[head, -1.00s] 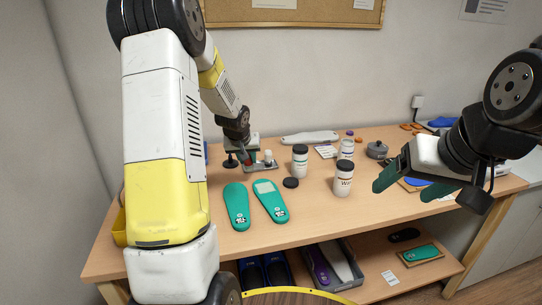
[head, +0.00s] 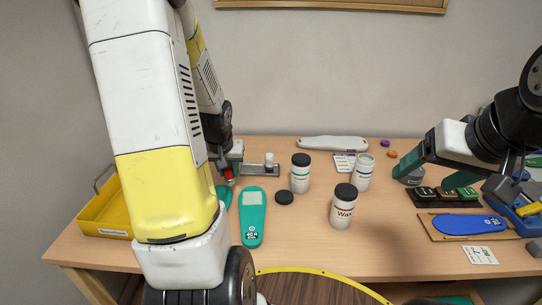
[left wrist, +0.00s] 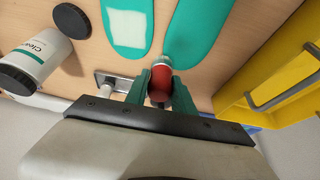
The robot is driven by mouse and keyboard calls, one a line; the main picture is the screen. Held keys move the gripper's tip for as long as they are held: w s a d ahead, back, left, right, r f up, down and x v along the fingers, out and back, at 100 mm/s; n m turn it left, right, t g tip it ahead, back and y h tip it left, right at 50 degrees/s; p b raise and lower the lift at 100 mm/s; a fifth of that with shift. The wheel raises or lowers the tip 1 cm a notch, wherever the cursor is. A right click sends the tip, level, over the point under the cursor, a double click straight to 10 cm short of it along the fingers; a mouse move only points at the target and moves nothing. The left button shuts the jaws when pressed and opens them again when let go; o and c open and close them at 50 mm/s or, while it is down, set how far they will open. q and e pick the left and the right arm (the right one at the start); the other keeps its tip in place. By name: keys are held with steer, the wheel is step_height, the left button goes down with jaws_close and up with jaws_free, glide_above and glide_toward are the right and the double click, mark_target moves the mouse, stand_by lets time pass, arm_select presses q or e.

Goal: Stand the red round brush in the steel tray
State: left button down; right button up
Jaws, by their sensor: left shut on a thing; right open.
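My left gripper (head: 230,166) is shut on the red round brush (head: 229,176). In the left wrist view the brush (left wrist: 160,82) sits between the two green fingers, its pale end pointing toward the insoles. The small steel tray (head: 254,170) lies on the bench just right of the gripper. A small white-topped piece (head: 269,158) stands at its right end. The tray (left wrist: 115,82) also shows in the left wrist view, left of the fingers and partly hidden. My right gripper (head: 438,174) is open and empty over the right side of the bench.
Two green insoles (head: 253,216) lie in front of the left gripper. A black lid (head: 284,197), several jars (head: 343,208) and a white flat piece (head: 333,143) are to the right. A yellow bin (head: 106,212) is at the left. A blue insole (head: 468,224) lies on a board at the right.

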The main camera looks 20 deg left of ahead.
arm_select(q)
steer(key=w, duration=0.5)
steer(key=w+f, duration=0.1)
steer(key=w, duration=0.8)
steer(key=shift+w+f, duration=0.2)
steer(key=shift+w, duration=0.15)
steer(key=shift+w+f, duration=0.1)
steer(key=shift+f, duration=1.65)
steer(key=shift+f, duration=0.1)
steer(key=c, duration=1.1)
jaws_free()
